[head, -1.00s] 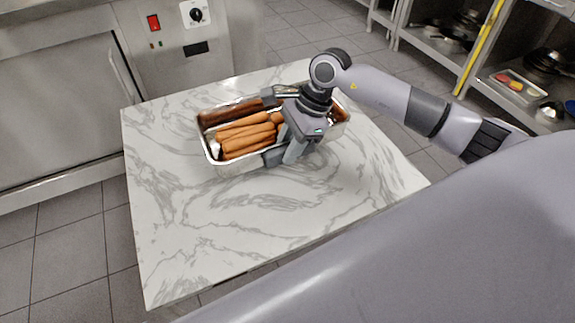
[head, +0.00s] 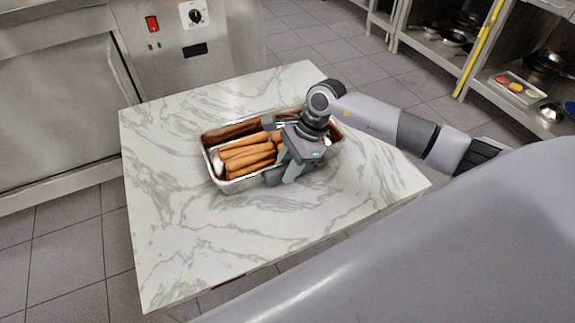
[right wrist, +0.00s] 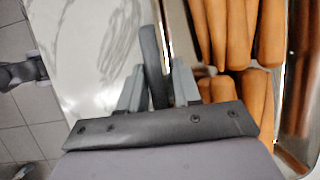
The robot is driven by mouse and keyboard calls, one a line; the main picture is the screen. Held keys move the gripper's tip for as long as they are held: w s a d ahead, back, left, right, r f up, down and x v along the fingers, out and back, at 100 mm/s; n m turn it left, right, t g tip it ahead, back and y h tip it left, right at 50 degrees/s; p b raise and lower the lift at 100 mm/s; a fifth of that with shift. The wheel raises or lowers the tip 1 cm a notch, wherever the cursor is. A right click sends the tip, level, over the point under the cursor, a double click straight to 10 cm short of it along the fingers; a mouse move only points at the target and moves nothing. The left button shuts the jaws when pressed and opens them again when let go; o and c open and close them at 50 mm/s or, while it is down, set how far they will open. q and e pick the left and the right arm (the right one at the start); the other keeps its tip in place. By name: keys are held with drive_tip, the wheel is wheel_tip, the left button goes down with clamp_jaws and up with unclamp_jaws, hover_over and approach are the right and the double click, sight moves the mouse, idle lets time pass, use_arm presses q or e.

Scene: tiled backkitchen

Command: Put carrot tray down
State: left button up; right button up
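The carrot tray (head: 248,184) is a shallow metal pan at the middle of the marble-topped table (head: 190,235). Several orange carrots (head: 248,158) lie in its left part; they also show in the right wrist view (right wrist: 232,30). My right gripper (head: 280,178) reaches over the tray to its near long side. In the right wrist view, its two fingers (right wrist: 158,85) stand on either side of a dark upright handle (right wrist: 150,55) on the tray's side and look closed on it. The tray looks level and at or very near the tabletop; its underside is hidden. My left gripper is not in view.
Free marble lies in front and to the left of the tray. A steel appliance with a red switch (head: 152,24) stands behind left. Shelves with pans (head: 455,38) and a small tray of coloured items (head: 517,87) stand at right, across the tiled floor.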

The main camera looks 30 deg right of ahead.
drive_tip(key=o, duration=0.3)
drive_tip(key=shift+r, duration=0.15)
drive_tip(key=p+v, duration=0.1)
drive_tip(key=v, duration=1.1)
drive_tip(key=shift+p, duration=0.35)
drive_tip(key=shift+s, duration=0.1)
